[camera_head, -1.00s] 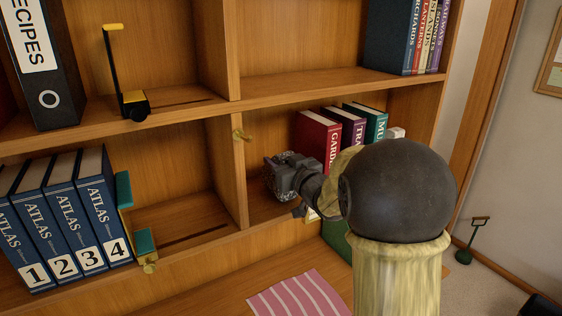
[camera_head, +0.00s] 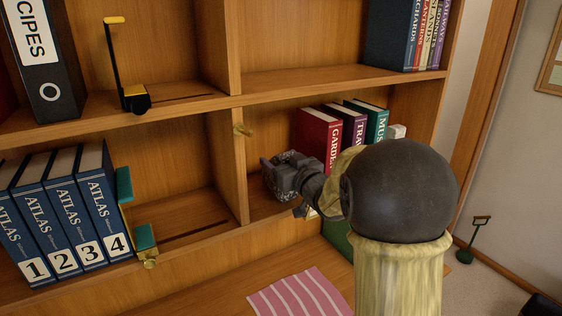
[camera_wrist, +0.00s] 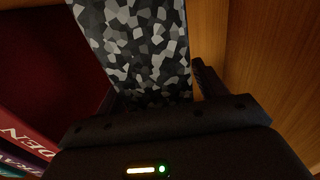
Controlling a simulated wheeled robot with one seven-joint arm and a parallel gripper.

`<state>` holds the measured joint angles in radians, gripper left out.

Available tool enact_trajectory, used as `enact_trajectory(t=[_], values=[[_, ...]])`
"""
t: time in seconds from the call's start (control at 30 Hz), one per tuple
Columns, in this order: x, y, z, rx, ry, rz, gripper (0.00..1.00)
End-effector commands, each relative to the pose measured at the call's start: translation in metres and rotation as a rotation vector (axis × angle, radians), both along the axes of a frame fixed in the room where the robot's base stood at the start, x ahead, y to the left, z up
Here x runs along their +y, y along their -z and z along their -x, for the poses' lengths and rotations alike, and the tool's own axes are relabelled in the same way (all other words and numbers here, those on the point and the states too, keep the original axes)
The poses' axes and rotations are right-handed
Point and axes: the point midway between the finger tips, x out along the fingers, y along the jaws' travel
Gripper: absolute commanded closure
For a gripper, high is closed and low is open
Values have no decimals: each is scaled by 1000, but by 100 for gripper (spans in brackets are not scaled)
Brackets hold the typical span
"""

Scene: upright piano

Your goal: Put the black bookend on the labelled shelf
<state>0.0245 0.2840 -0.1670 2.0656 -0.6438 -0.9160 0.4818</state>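A black bookend (camera_head: 114,65) with a yellow top and a yellow patch at its foot stands upright on the upper left shelf, right of the recipes binder. My gripper (camera_head: 276,178) is in the lower right compartment, left of the red book and well away from that bookend. In the wrist view, a black, grey and white speckled piece (camera_wrist: 140,45) runs up from between the dark parts of my gripper. I cannot tell whether it is held or part of my gripper. My fingertips are not clear. I see no readable shelf label.
Numbered atlases (camera_head: 63,208) stand lower left beside a teal bracket (camera_head: 144,237). A red book (camera_head: 316,133) and others stand behind my arm. The upper right shelf (camera_head: 290,82) is bare left of its books.

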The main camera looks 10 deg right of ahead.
Motion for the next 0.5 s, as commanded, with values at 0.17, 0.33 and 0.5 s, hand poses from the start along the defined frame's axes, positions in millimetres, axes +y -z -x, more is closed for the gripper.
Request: enact_trajectory(t=[0.17,0.33,0.5], values=[[-1,3,1,6,1,1,29],[-5,3,13,4,1,1,29],[-13,3,41,2,1,2,29]])
